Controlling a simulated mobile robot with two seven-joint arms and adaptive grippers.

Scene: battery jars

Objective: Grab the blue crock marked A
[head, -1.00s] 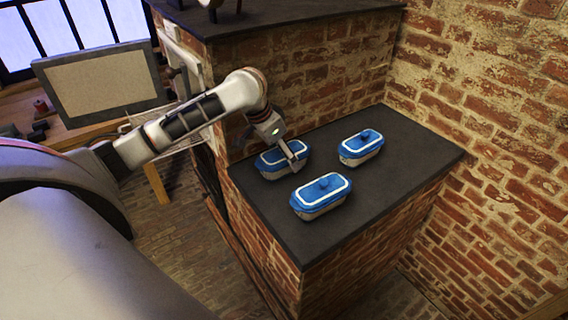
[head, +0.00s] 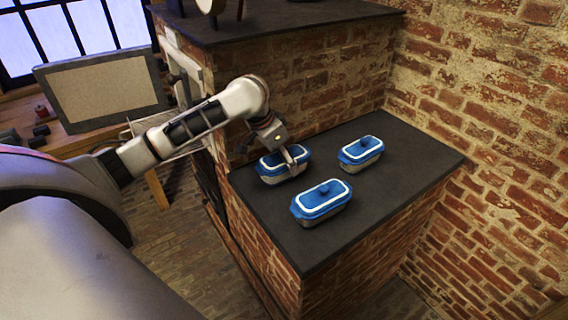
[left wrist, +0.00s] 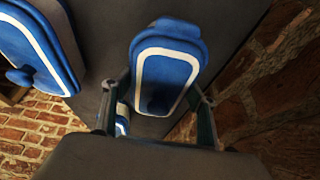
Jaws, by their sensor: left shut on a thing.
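Three blue-lidded crocks with white rims and pale bases stand on the dark counter top. My left gripper (head: 290,157) is shut on the back left blue crock (head: 270,163), which appears to be still at the counter. In the left wrist view this held crock (left wrist: 165,62) lies between the two fingers, its blue lid facing the camera. A second crock (head: 322,204) stands in front of it, and a third (head: 361,155) stands to the right. I cannot read a letter on any of them. My right gripper is not in view.
The dark counter top (head: 400,180) has free room around the right crock. A brick wall (head: 490,100) rises behind and to the right, and a higher brick block with a dark shelf (head: 280,20) stands behind. A framed panel (head: 100,82) is at the left.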

